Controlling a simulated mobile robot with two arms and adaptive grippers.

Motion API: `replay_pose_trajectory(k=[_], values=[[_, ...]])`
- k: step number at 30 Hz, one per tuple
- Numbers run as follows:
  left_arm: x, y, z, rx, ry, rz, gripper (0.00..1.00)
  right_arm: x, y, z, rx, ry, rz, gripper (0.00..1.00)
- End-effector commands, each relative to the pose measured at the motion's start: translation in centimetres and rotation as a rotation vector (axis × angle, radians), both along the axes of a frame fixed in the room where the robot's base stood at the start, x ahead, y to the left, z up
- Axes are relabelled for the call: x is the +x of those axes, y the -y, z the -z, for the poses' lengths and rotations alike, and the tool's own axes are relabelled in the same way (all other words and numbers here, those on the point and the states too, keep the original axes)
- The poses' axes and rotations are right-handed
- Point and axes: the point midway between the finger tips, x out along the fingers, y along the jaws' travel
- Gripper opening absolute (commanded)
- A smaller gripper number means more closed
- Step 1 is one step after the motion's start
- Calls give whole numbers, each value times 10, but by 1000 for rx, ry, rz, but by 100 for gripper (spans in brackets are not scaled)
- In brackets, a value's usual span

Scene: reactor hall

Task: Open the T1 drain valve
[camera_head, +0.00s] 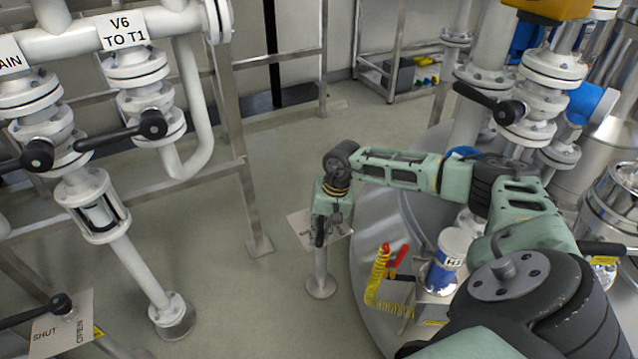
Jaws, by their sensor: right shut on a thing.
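A floor post (321,280) with a pale plate (336,238) on top stands in the middle of the view. The plate's visible lettering starts with "SH"; the rest is covered by my gripper. My right gripper (321,236) reaches down over this plate from the right-hand arm and is shut on a dark handle there. The handle is mostly hidden by the fingers, so its angle cannot be told. No T1 drain label is readable at this post. My left gripper is not in view.
White pipes with black-levered valves (120,135), one under a "V6 TO T1" sign (122,31), stand at the left. Another SHUT/OPEN plate (62,325) is at lower left. A tray with red-handled tool (396,260) and white-blue can (446,260) sits right. Floor between is clear.

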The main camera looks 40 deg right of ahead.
Motion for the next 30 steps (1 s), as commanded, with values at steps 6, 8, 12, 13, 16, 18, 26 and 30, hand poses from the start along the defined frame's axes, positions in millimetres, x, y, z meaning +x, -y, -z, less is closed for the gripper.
replay_pose_trajectory(k=[6,8,12,13,16,18,26,30], values=[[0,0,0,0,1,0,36,-2,1,1,-3,-5,2,0],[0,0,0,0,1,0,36,-2,1,1,-3,-5,2,0],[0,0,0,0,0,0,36,-1,1,1,-3,-5,2,28],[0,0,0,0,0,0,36,-1,1,1,-3,-4,2,30],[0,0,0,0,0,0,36,-1,1,1,-2,-3,3,36],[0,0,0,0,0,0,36,0,1,1,-2,-1,2,36],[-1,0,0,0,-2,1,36,0,1,-3,-1,1,3,36],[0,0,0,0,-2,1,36,-2,5,-21,-3,3,3,36]])
